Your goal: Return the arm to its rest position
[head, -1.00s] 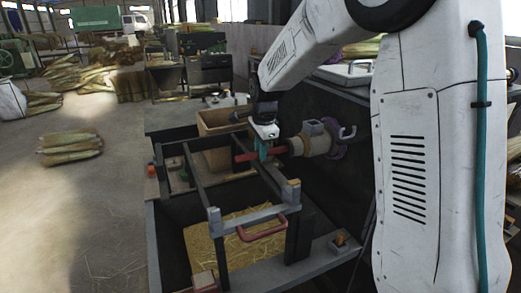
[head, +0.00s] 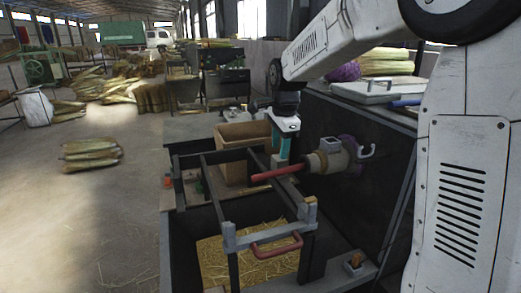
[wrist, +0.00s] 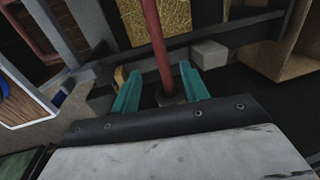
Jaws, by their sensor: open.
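My gripper (head: 283,161) hangs at the end of my white arm, teal fingers pointing down, close above or beside a red rod (head: 270,176). The rod sticks out to the left from a beige cylindrical holder (head: 328,160) on the dark machine side. In the wrist view my gripper (wrist: 160,85) has its two teal fingers apart. The red rod (wrist: 158,40) shows between them, ending at a dark ring near the gripper body. The fingers hold nothing that I can see. How far the rod lies below the fingertips is hard to tell.
A grey frame (head: 270,236) with a red handle (head: 276,248) stands in front, above a straw-filled bin (head: 240,262). A wooden box (head: 240,135) is behind the gripper. A dark wall with a metal lid (head: 365,92) is at right. Open floor lies left.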

